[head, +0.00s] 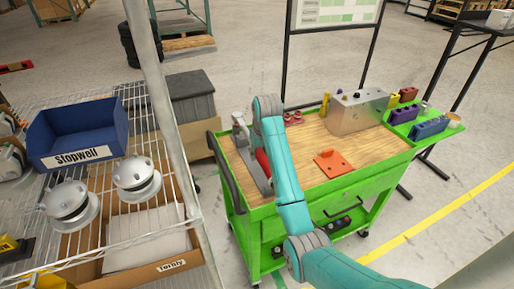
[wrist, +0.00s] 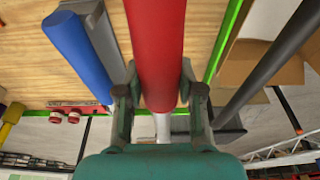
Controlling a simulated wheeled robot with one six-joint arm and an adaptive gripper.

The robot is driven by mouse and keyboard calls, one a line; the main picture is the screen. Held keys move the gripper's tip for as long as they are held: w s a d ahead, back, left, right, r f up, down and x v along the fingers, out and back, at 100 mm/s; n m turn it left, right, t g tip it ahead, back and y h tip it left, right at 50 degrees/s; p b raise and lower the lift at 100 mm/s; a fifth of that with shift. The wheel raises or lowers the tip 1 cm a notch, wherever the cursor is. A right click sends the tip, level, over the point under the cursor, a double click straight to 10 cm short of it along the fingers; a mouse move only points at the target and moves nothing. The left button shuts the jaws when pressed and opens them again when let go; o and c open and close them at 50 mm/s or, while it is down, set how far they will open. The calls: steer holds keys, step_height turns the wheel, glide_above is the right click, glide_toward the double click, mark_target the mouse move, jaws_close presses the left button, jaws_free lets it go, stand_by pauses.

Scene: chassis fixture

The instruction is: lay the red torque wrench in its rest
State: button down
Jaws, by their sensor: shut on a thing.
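The red torque wrench (wrist: 155,45) runs up the middle of the wrist view, its round red handle between my fingers. My gripper (wrist: 158,92) is shut on this handle; a thin pale shaft shows beyond it. In the head view the red handle (head: 262,161) shows partly, at the left end of the cart top, with my arm in front. Beside it stands a long grey piece (head: 253,170); I cannot tell for sure whether this is the rest. In the wrist view a blue handle (wrist: 77,50) lies beside a grey bar (wrist: 102,38), left of the wrench.
The green cart (head: 345,190) has a wooden top. On it are an orange plate (head: 331,162) and a metal box (head: 357,111). A black push handle (head: 224,165) rises at the cart's left end. A wire shelf (head: 110,190) with a blue bin (head: 77,130) stands at left.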

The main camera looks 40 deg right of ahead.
steer(key=shift+f, duration=1.5)
steer(key=shift+r, duration=0.15)
steer(key=shift+r+g, duration=0.4)
steer(key=shift+r, duration=0.25)
steer(key=shift+r, duration=0.15)
